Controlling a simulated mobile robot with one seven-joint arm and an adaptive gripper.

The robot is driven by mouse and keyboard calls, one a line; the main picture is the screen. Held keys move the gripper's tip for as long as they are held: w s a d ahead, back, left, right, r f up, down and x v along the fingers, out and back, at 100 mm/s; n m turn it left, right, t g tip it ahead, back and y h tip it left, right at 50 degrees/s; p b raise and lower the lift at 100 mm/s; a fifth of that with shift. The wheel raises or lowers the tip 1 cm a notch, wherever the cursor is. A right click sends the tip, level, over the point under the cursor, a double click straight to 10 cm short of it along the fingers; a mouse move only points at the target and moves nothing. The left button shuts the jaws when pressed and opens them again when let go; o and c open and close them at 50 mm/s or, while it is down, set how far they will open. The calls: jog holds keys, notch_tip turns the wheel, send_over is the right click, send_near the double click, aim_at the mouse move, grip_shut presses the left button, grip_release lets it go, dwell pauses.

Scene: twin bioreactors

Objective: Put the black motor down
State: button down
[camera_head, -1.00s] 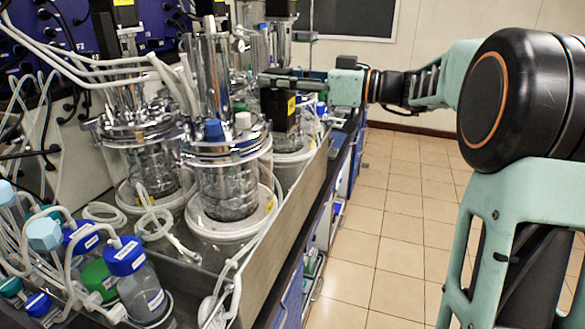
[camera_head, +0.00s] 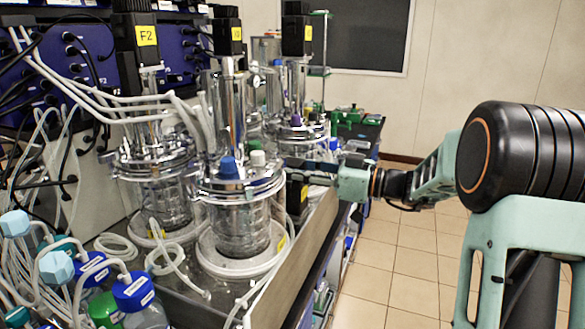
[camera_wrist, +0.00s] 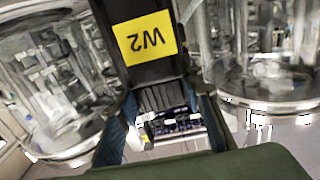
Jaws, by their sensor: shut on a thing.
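The black motor (camera_head: 296,196) has a yellow label. In the head view it hangs under my gripper (camera_head: 292,165), to the right of the front glass vessel, close to the tray's right wall. The vessel's edge partly hides it. In the wrist view my gripper (camera_wrist: 168,108) has its two fingers on either side of the motor (camera_wrist: 120,75), whose label reads W2 upside down. My gripper is shut on it. Whether its bottom touches anything is hidden.
The front vessel (camera_head: 240,222) with blue and white caps stands just left of the motor. Other vessels stand behind it, with black motors (camera_head: 228,38) on top. A grey tray wall (camera_head: 305,258) runs along the bench edge. The tiled floor at right is free.

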jog(key=shift+b, duration=0.3)
jog(key=c, duration=1.3)
grip_release()
jog(key=shift+s+d+r+p, duration=0.1)
jog(key=shift+d+p, duration=0.05)
jog(key=shift+p, duration=0.15)
jog(key=b+v, duration=0.1)
jog(key=v, duration=1)
jog(key=shift+s+d+b, duration=0.15)
jog(key=shift+d+b, duration=0.15)
jog(key=shift+b, duration=0.1)
